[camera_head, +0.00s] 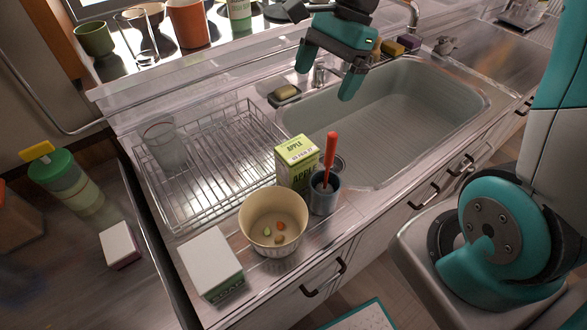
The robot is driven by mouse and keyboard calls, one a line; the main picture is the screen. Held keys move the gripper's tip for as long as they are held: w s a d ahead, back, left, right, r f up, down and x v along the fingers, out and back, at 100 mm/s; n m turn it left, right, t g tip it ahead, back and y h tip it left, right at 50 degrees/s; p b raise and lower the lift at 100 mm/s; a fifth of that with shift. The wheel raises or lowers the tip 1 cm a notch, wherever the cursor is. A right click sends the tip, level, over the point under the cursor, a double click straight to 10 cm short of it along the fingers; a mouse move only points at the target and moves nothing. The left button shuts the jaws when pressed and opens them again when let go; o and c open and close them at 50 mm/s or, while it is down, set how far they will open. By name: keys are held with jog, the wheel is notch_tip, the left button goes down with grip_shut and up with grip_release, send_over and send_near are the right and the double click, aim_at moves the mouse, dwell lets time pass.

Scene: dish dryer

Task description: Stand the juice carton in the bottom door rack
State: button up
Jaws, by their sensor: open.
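The juice carton (299,164), green and white with "APPLE" on it, stands upright on the counter at the middle of the view. No door rack shows in this view.
A cream bowl (273,222) with small pieces in it and a grey cup (324,194) with a red-handled tool crowd the carton's front. A white box (210,262) stands at front left. A wire dish rack (205,190) holding a glass is left; the sink (400,125) is empty.

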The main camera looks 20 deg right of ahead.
jog(key=m, duration=0.1)
send_near(299, 147)
jog(key=x, duration=0.6)
jog(key=shift+a, duration=0.15)
jog(key=shift+x, duration=2.85)
grip_shut()
